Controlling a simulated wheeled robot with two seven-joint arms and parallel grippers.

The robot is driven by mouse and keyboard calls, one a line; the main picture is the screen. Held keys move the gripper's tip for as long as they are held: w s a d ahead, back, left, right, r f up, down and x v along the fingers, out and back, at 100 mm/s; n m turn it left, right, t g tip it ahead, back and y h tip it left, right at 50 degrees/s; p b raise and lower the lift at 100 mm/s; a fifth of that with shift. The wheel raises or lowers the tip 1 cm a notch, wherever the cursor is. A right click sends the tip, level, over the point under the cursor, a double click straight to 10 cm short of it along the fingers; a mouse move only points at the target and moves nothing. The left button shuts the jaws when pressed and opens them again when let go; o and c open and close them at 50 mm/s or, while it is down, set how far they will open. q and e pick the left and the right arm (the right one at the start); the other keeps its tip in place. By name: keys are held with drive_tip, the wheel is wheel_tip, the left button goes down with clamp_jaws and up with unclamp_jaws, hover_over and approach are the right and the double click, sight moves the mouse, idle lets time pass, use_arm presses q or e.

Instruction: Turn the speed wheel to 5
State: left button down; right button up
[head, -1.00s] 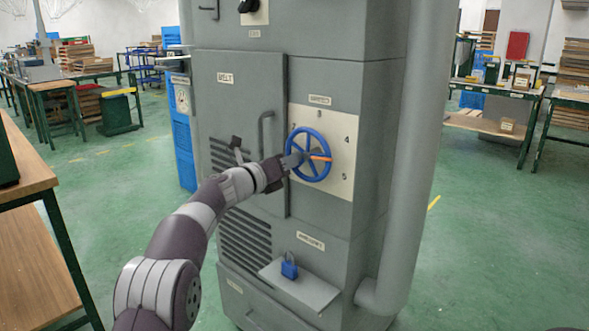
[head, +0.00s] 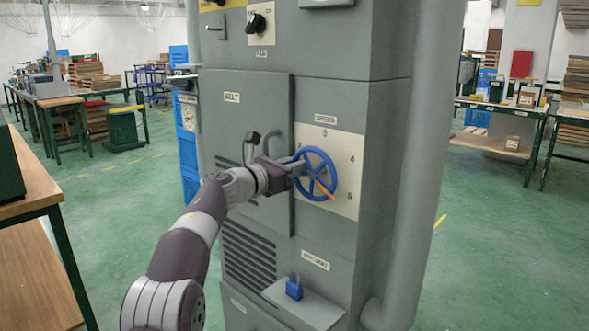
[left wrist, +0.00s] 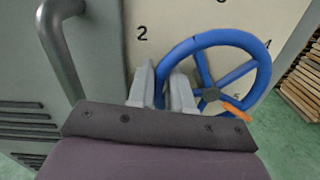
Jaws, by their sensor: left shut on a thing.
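The blue speed wheel (head: 332,161) stands upright on a pale dial plate (head: 349,145) with numbers around it, on the front of a grey machine. Its orange pointer (head: 325,190) slants down and right, close to the 5 (head: 347,197) and aimed slightly below it. My left gripper (head: 296,170) is shut on the left side of the wheel's rim. In the left wrist view the wheel (left wrist: 262,72) passes between the two fingers of my left gripper (left wrist: 162,82), and the pointer (left wrist: 237,112) points down and right. My right gripper is not in view.
A door handle (head: 249,150) stands just left of the wheel, close to my left gripper. A thick grey pipe (head: 420,150) runs up the machine's right side.

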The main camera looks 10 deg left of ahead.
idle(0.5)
use_arm(q)
drive_tip(key=c, duration=1.2)
unclamp_jaws()
drive_tip(key=shift+s+a, duration=0.1)
drive_tip(key=b+v, duration=0.2)
drive_tip(key=v, duration=1)
drive_tip(key=shift+s+a, duration=0.15)
drive_tip(key=shift+a, duration=0.05)
